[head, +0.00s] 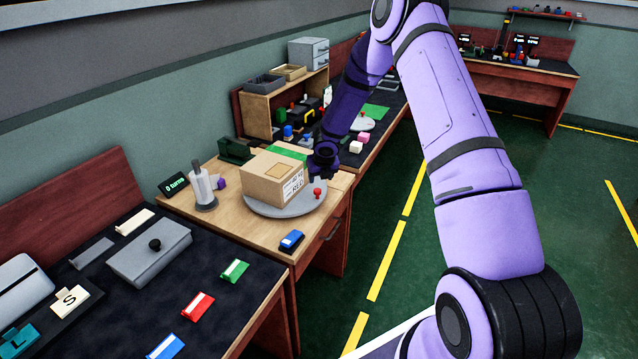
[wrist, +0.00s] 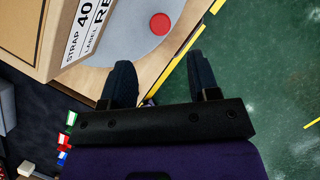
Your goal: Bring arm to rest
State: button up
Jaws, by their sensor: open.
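My purple arm reaches out over the wooden bench. My gripper (wrist: 163,72) is open in the wrist view, its two dark fingers apart with nothing between them but the turntable's rim, bench edge and floor behind. In the head view my gripper (head: 318,172) hangs beside the right end of a cardboard box (head: 268,183); I cannot tell whether it touches the box. The box stands on a round grey turntable (head: 265,211). A red knob (head: 317,193) stands on the turntable just below the gripper; it also shows in the wrist view (wrist: 160,23).
A blue block (head: 291,241) lies near the bench's front corner. A white roll on a stand (head: 204,188) and a small display (head: 173,184) are behind left. A dark table (head: 130,290) with a grey case (head: 149,251) is nearer. Green floor (head: 400,290) is open to the right.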

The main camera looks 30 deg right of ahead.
jog(key=shift+v, duration=0.75)
jog(key=s+a+r+m+h, duration=0.1)
jog(key=s+r+m, duration=0.4)
jog(key=r, duration=0.5)
jog(key=s+r+m+h, duration=0.1)
jog(key=s+r+m, duration=0.35)
jog(key=r, duration=0.55)
jog(key=s+a+r+m+h, duration=0.1)
jog(key=s+r+m, duration=0.45)
jog(key=r, duration=0.45)
jog(key=s+a+r+m+y, duration=0.1)
jog(key=s+a+r+m, duration=0.1)
jog(key=s+m, duration=0.4)
jog(key=s+a+r+m+y, duration=0.1)
jog(key=s+a+r+m, duration=0.2)
jog(key=s, duration=1.1)
jog(key=s+a+r+m+y, duration=0.1)
jog(key=s+a+r+m, duration=0.2)
jog(key=s+m, duration=0.6)
jog(key=shift+s+r+m+t+y, duration=0.4)
jog(key=shift+s+r, duration=0.35)
jog(key=shift+r, duration=0.1)
jog(key=shift+a, duration=0.1)
